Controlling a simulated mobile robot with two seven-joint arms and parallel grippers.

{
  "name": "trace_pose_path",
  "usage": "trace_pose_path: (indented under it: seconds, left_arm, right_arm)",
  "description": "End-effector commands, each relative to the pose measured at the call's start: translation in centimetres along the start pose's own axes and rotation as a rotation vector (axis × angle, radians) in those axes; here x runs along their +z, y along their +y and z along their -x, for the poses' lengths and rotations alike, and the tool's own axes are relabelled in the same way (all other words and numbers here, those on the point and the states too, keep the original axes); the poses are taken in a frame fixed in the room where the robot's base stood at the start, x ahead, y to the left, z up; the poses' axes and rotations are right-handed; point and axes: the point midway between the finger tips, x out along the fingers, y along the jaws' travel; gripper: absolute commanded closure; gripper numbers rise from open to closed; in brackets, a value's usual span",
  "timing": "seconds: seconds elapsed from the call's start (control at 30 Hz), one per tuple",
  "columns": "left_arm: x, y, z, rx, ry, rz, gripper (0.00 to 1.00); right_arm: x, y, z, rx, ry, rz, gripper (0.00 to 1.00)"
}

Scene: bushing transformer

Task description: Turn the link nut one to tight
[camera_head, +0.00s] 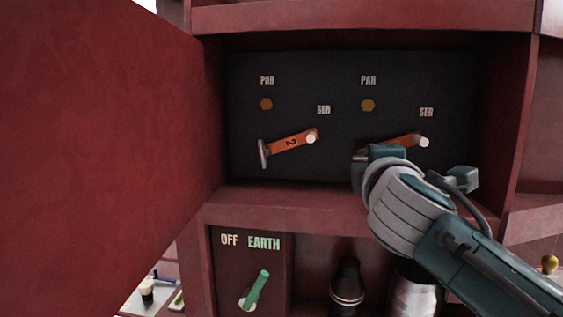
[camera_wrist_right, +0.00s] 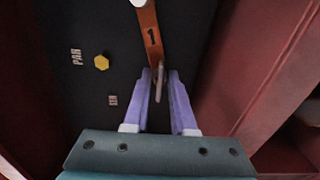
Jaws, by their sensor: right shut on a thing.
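Link one is an orange bar (camera_head: 404,141), partly hidden by my right gripper in the head view. The right wrist view shows it with its number 1 (camera_wrist_right: 150,38) and a white peg (camera_wrist_right: 138,2) at the far end. At its near end is the link nut, a thin grey handle (camera_wrist_right: 158,86). My right gripper (camera_wrist_right: 160,75) is shut on this nut, with one lilac finger on each side. In the head view the right gripper (camera_head: 366,160) is at the left end of link one, and its fingertips are hidden. My left gripper is not in view.
Link two (camera_head: 288,144) sits left on the dark panel (camera_head: 335,85), with its own grey nut handle (camera_head: 263,153). Red cabinet walls frame the recess, and a large red door (camera_head: 100,120) stands at left. Below are a green lever (camera_head: 257,288) marked EARTH and a dark bushing (camera_head: 347,285).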

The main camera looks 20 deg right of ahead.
Motion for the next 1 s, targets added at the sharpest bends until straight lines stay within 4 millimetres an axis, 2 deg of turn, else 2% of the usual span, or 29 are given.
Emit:
trace_pose_path:
  seconds: [0.23, 0.7, 0.73, 0.83, 1.0]
  left_arm:
    - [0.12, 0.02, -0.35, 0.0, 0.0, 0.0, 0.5]
    - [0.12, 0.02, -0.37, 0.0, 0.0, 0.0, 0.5]
    - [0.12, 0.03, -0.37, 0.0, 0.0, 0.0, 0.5]
    - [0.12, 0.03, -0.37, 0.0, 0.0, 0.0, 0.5]
    - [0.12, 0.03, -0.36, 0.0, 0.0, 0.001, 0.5]
  right_arm:
    - [-0.06, -0.14, 0.02, -0.002, 0.001, -0.064, 1.0]
    - [-0.05, -0.1, 0.01, -0.002, 0.001, -0.075, 1.0]
    - [-0.05, -0.09, 0.01, -0.002, 0.001, -0.075, 0.73]
    - [-0.04, -0.08, 0.01, -0.002, 0.001, -0.075, 0.62]
    - [-0.03, -0.06, 0.01, -0.001, 0.0, -0.074, 0.62]
